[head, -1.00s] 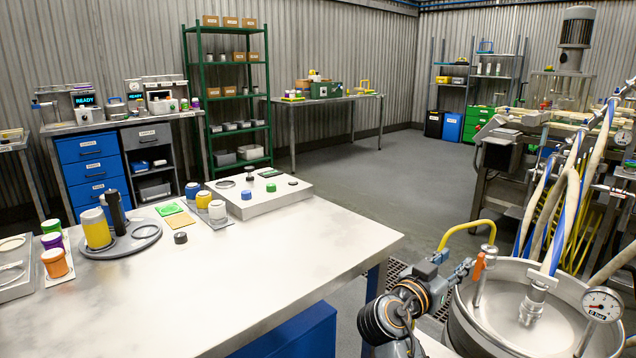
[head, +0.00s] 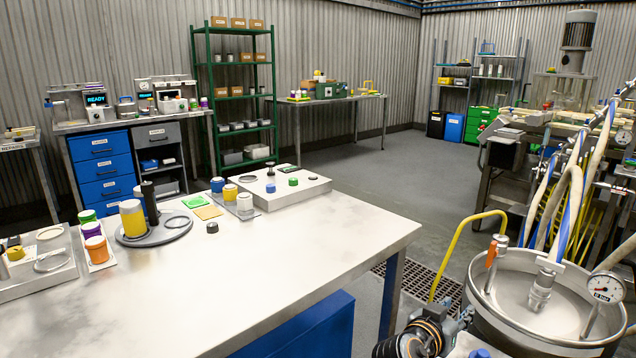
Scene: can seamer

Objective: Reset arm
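My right arm shows only at the bottom edge, right of the table's front corner and beside the steel vessel. Its gripper (head: 462,322) is small, partly cut off and mixed with the dark arm parts, so I cannot tell whether its fingers are open or shut. I see nothing clearly held in it. My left arm and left gripper are out of view. The white-topped table (head: 300,275) stands in front of me, left of my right arm. A yellow can (head: 132,220) stands upright on a grey round plate (head: 172,232) at the table's left.
The steel vessel (head: 500,310), with a pressure gauge (head: 606,288) and hoses, stands close to my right arm. A yellow bent pipe (head: 452,250) rises beside it. A white box (head: 290,190) sits at the table's back. The table's front middle is clear, as is the floor beyond.

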